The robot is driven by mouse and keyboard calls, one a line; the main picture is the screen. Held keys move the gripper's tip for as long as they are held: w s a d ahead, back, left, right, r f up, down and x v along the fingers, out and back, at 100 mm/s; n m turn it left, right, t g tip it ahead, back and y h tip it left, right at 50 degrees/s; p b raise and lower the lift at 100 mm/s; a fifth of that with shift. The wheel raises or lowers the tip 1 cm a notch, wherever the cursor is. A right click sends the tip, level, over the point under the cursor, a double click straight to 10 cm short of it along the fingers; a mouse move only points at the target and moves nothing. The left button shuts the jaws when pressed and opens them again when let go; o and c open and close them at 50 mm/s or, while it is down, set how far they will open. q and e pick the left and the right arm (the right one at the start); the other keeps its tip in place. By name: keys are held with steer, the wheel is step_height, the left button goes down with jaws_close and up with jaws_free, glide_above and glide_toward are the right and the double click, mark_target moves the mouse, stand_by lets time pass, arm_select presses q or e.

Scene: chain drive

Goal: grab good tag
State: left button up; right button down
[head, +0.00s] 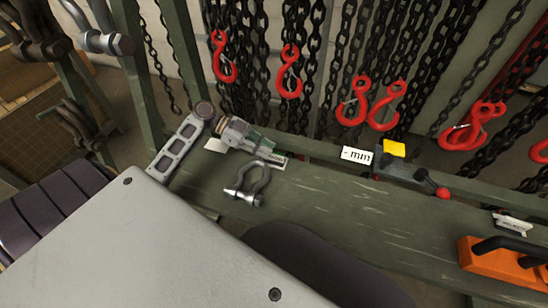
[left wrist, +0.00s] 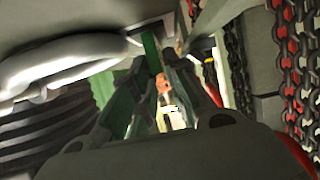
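My left gripper (head: 236,132) is over the left end of the green shelf (head: 330,205), its grey slotted linkage reaching up from a large grey housing. A white tag (head: 275,160) shows beside the fingertip, partly covered; its print is too small to read. Whether the gripper touches it is unclear. In the left wrist view the dark fingers (left wrist: 170,75) lean together, with green and orange patches between them; what lies there is blurred. A second white tag (head: 357,155) marked "mm" lies farther right, apart from the gripper. My right gripper is out of view.
A shackle (head: 246,185) lies just in front of the first tag. A grey device with a yellow block (head: 394,148) and an orange tool (head: 500,262) stand to the right. Chains with red hooks (head: 289,72) hang behind. The shelf's middle is clear.

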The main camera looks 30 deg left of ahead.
mark_target(274, 153)
arm_select(q)
steer(key=shift+x, duration=1.9)
jaws_close()
